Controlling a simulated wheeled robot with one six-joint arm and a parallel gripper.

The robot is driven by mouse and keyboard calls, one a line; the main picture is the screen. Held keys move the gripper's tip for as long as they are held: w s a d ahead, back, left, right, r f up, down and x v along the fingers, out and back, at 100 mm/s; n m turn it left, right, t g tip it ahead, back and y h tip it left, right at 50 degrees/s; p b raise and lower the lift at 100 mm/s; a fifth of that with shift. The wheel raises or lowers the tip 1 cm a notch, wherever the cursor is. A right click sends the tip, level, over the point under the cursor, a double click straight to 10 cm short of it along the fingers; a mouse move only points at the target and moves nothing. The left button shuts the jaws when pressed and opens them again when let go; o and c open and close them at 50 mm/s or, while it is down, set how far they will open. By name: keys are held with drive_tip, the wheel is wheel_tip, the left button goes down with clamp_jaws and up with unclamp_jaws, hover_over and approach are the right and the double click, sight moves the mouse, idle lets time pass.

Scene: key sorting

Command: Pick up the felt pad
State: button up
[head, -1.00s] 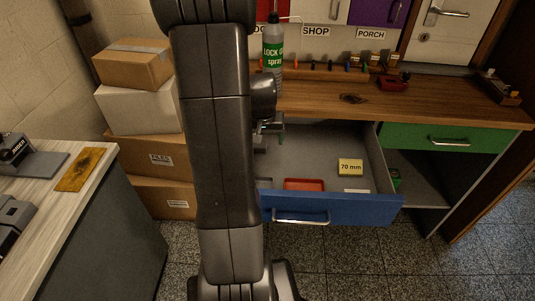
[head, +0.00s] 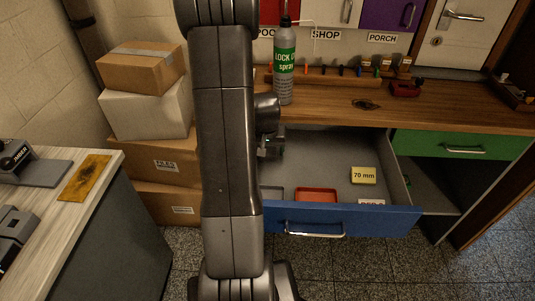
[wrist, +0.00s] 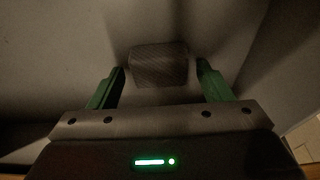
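The dark grey, ribbed-looking felt pad (wrist: 158,66) lies on a grey surface in the wrist view, straight ahead of my gripper. My gripper (wrist: 160,70) is open, with one green finger on each side of the pad and gaps between. Nothing is held. In the head view my gripper (head: 271,148) is low over the back left of the open blue drawer (head: 345,222), partly behind my arm. I cannot make out the pad there.
A spray bottle (head: 284,75) stands on the wooden worktop (head: 330,112) above. Stacked boxes (head: 145,110) are at left.

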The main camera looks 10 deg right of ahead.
sight(268, 152)
drive_tip(key=c, duration=0.8)
drive_tip(key=shift+r, duration=0.1)
wheel_tip(268, 152, up, 18)
drive_tip(key=p, duration=0.2)
drive_tip(key=shift+o, duration=0.7)
drive_tip(key=shift+c, duration=0.4)
